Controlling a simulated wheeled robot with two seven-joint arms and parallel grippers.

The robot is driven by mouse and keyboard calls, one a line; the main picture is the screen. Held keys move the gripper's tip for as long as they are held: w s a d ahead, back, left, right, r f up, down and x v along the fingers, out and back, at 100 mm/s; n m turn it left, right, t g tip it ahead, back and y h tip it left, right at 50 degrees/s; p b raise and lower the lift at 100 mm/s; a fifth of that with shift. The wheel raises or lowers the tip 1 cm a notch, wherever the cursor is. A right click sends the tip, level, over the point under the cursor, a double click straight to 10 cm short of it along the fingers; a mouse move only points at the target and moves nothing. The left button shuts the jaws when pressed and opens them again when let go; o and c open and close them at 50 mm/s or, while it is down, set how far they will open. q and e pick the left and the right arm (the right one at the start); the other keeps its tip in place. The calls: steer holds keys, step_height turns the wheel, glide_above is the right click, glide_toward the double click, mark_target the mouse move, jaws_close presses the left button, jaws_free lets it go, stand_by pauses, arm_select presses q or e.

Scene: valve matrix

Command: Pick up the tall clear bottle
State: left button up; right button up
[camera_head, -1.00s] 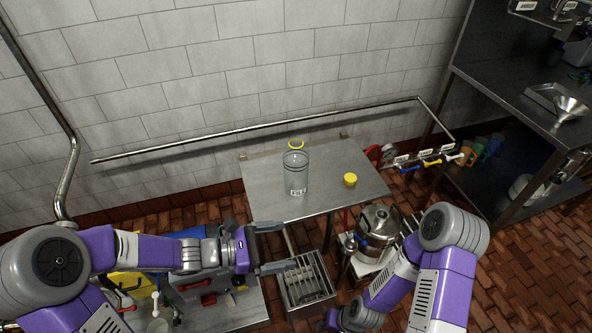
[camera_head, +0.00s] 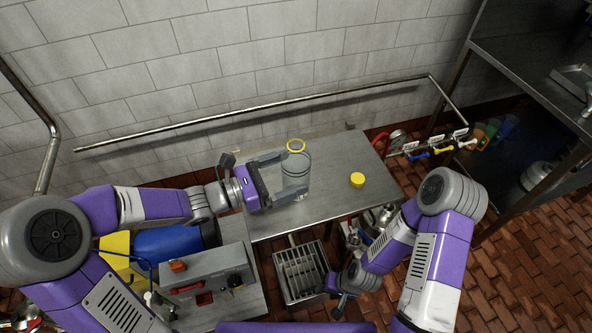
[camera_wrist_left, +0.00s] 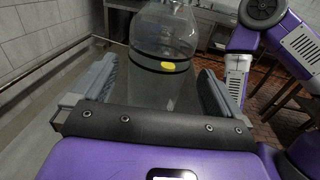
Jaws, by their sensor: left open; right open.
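The tall clear bottle (camera_head: 297,172) stands upright on the steel table (camera_head: 331,197), with a yellow ring around its top. In the left wrist view the bottle (camera_wrist_left: 163,55) is see-through and has a dark band. My left gripper (camera_head: 281,173) is open at the bottle's left side, its fingers pointing right. In the left wrist view the bottle stands ahead of the open fingers (camera_wrist_left: 160,88), in line with the gap; I cannot tell whether they touch it. My right gripper (camera_head: 340,310) is low, below the table's front edge; its fingers are small and hard to make out.
A yellow cap (camera_head: 357,180) lies on the table right of the bottle. A steel rail (camera_head: 270,108) runs along the tiled wall behind. A slotted metal tray (camera_head: 301,271) is below the front edge.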

mark_target(301, 167)
arm_select(q)
steer(key=b+x, duration=0.1)
steer(key=x, duration=0.3)
steer(key=shift+w, duration=0.15)
steer(key=c, duration=1.1)
